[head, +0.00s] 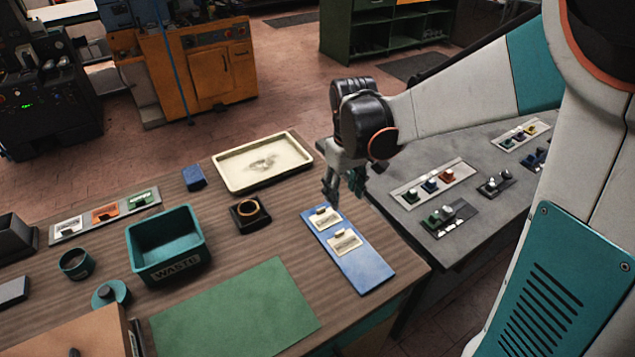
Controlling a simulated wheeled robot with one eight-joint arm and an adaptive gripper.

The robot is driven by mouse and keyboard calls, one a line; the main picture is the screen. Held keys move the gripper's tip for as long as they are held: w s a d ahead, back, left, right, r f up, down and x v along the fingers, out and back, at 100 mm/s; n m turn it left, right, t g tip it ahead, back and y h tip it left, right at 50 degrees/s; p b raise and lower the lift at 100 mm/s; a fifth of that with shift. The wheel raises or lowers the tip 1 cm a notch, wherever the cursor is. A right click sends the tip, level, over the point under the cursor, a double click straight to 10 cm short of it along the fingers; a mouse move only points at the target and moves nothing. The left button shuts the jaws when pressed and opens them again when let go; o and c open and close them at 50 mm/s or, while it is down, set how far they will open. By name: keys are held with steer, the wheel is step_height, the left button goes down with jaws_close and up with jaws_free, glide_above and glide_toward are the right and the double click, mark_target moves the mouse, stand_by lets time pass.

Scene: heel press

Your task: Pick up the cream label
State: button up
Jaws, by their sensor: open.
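Two cream labels lie on a blue board at the right side of the wooden table. The blue board (369,274) lies flat near the table's right edge. My gripper (344,191) is open and empty. It points down and appears above the far end of the blue board, close to the far label. The exact height of the fingertips over the label cannot be told.
A cream tray (229,184) stands behind, left of my gripper. A dark block with a tan ring (250,229), a teal WASTE bin (161,274) and a green mat (228,318) are further left. A grey bench (462,252) with control panels is at right.

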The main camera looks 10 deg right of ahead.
steer(key=f, duration=0.1)
steer(key=b, duration=0.2)
glide_above(340, 232)
steer(key=f, duration=0.8)
steer(key=shift+w, duration=0.35)
steer(key=shift+s+f+b, duration=0.15)
steer(key=shift+f+b, duration=0.4)
steer(key=shift+f, duration=0.9)
steer(key=shift+s+f+b, duration=0.15)
steer(key=shift+f+b, duration=0.35)
steer(key=shift+f, duration=0.95)
steer(key=shift+r, duration=0.1)
steer(key=shift+c, duration=0.3)
steer(key=c, duration=0.7)
